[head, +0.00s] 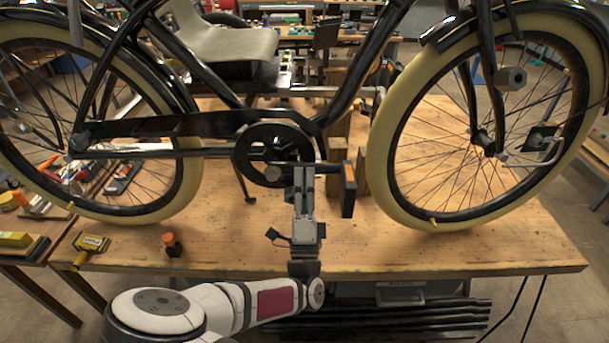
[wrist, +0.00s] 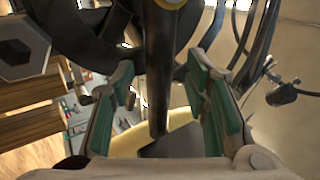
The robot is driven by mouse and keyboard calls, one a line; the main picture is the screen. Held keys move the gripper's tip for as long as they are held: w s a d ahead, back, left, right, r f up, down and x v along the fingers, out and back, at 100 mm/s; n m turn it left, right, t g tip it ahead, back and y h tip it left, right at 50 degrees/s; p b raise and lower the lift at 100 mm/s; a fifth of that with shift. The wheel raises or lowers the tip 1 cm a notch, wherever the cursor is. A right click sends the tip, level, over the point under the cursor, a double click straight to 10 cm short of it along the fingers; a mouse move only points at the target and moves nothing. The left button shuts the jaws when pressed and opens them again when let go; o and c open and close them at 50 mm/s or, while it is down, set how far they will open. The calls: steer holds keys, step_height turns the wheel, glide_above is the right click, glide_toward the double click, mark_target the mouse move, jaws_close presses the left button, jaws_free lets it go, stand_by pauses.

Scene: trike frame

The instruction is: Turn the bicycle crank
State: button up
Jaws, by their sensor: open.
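The bicycle's crank shows in the head view as a dark chainring (head: 244,160) with a crank arm running right to a black pedal (head: 348,196) with an orange reflector. My gripper (head: 304,172) is in front of the chainring's right side, left of the pedal, and partly hides the crank arm. In the wrist view, my gripper (wrist: 168,95) is open, with a green-padded finger on each side of a dark bar (wrist: 160,60), which looks like the crank arm. Gaps show between the bar and both pads. The bar's depth between the fingers is hard to tell.
The trike frame stands over a wooden workbench (head: 400,250), with cream-tyred wheels left (head: 180,195) and right (head: 385,190). A yellow tool (head: 91,243) and a small orange-topped item (head: 172,243) lie at the left front. Wooden blocks (head: 338,130) stand behind the crank.

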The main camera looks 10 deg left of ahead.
steer(key=v, duration=1)
steer(key=shift+a, duration=0.1)
